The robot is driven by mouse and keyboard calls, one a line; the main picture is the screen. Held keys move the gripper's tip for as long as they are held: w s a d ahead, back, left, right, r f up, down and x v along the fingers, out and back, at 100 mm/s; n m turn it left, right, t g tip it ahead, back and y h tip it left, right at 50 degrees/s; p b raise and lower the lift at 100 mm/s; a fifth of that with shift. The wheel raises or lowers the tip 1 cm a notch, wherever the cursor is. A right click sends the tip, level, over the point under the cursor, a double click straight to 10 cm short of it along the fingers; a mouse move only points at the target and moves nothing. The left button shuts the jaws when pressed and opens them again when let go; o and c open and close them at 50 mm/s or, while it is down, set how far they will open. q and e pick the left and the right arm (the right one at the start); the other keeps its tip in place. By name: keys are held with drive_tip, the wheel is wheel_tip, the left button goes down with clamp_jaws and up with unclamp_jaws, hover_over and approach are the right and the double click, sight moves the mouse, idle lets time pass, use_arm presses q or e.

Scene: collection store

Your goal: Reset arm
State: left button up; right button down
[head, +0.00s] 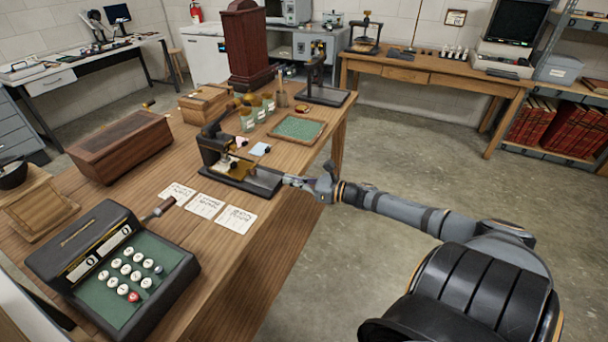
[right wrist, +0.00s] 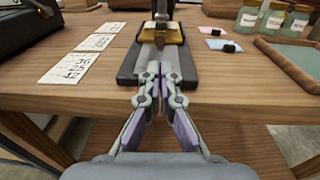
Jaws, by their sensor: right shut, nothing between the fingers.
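My right gripper (head: 288,180) reaches in from the right in the head view. Its fingertips are at the near end of the black and brass device (head: 219,156) on the wooden table (head: 245,245). In the right wrist view the gripper's fingers (right wrist: 159,72) are together and empty, pointing along the grey bed of the device (right wrist: 128,75). I cannot tell whether the fingertips touch it. My left gripper is not in view.
Three handwritten cards (head: 206,206) lie beside the device. A keyed machine (head: 115,265) stands at the near left, and a green-lined tray (head: 298,129) and glass jars (head: 247,121) stand beyond. Open floor (head: 400,180) lies right of the table.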

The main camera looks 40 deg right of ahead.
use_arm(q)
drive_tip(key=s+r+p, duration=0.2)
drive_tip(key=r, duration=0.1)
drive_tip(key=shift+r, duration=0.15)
use_arm(e)
drive_tip(key=v, duration=0.3)
drive_tip(key=shift+s+d+r, duration=0.15)
drive_tip(key=shift+s, duration=0.2)
